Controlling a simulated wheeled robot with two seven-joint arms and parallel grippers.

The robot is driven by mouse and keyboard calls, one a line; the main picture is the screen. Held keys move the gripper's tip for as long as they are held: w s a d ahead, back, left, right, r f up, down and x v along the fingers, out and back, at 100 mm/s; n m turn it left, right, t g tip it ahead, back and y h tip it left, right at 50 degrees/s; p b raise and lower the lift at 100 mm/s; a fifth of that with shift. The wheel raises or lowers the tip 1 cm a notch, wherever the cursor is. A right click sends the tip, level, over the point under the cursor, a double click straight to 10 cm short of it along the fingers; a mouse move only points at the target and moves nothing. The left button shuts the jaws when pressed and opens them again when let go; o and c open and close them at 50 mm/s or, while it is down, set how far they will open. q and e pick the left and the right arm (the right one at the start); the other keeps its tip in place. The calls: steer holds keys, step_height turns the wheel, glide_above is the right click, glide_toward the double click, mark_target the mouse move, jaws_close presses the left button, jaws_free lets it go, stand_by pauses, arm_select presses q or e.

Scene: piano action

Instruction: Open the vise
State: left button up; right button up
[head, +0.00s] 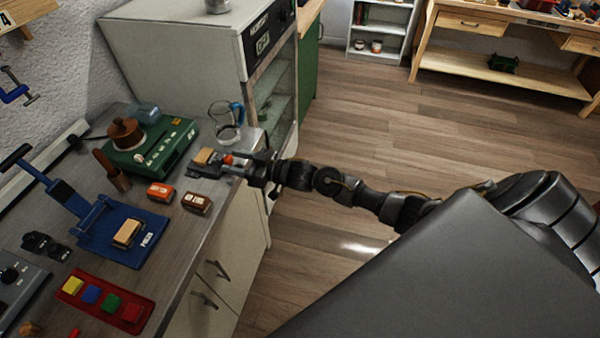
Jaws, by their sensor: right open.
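A small dark vise (200,172) sits near the right edge of the workbench, with a tan wooden block (204,156) at its top. A small orange-red part (228,159) shows at its right end. My right gripper (236,167) comes in from the right and is at this end of the vise, open around or close beside the orange-red part. I cannot tell whether its fingers touch it. The gap between the vise jaws is too small to make out. My left gripper is not in view.
Orange (160,192) and brown-red (196,203) small boxes lie close in front of the vise. A glass jug (226,118) and a green machine (155,145) stand behind it. A blue press (120,232) and a red button panel (105,300) are nearer. A tall cabinet (180,50) rises behind.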

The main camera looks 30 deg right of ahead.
steer(key=b+v, duration=0.3)
steer(key=v, duration=0.8)
steer(key=s+d+f+m+h+b, duration=0.1)
steer(key=d+f+m+h, duration=0.1)
steer(key=f, duration=1)
steer(key=s+d+f+m+g+h+b, duration=0.1)
steer(key=d+f+h, duration=0.4)
steer(key=f, duration=0.7)
steer(key=shift+f+m, duration=0.35)
steer(key=shift+m, duration=0.15)
steer(key=shift+s, duration=0.1)
